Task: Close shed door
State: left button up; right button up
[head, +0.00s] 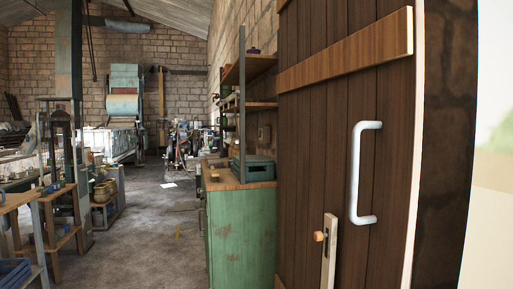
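The shed door (390,160) fills the right of the head view. It is dark brown vertical planks with a lighter diagonal wooden brace (345,52) near its top. A white C-shaped handle (354,175) is fixed upright on it. Lower left of the handle is a pale latch plate (329,252) with a small round wooden knob (319,236). The door's lower part is out of view, and I cannot tell how far it stands open. Neither of my grippers shows in this view.
A green cabinet (240,235) with a wooden top and shelves stands close left of the door. Wooden benches (55,195) stand at the left. Grey floor (150,230) between them is mostly clear. A stone wall (445,140) is right of the door, with bright outdoors beyond.

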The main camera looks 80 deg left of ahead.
aim_at(351, 78)
jog(key=u, duration=2.05)
